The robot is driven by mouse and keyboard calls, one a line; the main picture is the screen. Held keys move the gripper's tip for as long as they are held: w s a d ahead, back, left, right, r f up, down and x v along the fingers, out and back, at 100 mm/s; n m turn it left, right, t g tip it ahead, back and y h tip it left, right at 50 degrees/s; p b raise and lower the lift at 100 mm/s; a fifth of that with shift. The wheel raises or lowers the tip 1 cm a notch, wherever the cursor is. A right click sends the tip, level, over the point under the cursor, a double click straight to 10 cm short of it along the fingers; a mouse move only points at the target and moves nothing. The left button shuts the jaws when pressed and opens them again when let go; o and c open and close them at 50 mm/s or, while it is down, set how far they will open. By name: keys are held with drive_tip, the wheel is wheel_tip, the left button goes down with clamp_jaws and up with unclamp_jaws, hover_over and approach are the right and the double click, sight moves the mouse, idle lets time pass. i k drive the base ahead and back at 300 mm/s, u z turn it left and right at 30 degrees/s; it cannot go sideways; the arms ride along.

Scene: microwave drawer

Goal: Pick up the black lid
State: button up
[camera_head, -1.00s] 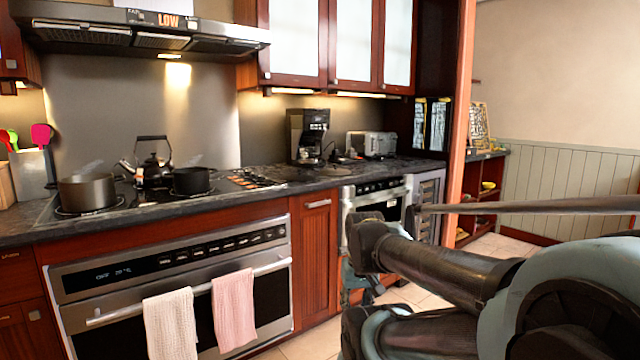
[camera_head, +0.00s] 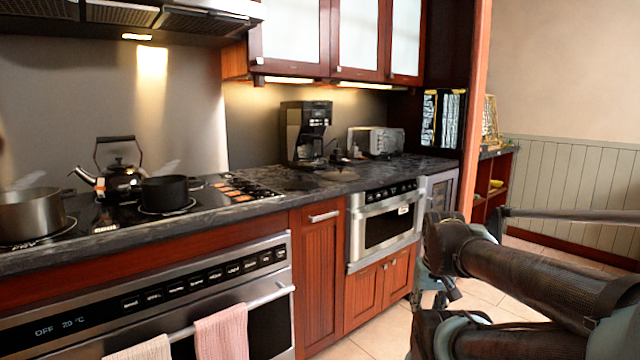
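A flat, dark round shape (camera_head: 340,175) lies on the dark counter, in front of the coffee maker. It may be the black lid, but it blends into the stone and I cannot be sure. My arm reaches in from the lower right.
The counter (camera_head: 250,222) also bears a coffee maker (camera_head: 306,130), a toaster (camera_head: 376,141), a kettle (camera_head: 122,180), a black pot (camera_head: 165,193) and a grey pot (camera_head: 30,215). A microwave drawer (camera_head: 385,226) is shut below. Tiled floor (camera_head: 382,328) is clear before the cabinets.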

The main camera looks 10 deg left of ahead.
sight(301, 184)
drive_tip(key=u, duration=0.35)
drive_tip(key=i, duration=1.05)
drive_tip(key=u, duration=0.55)
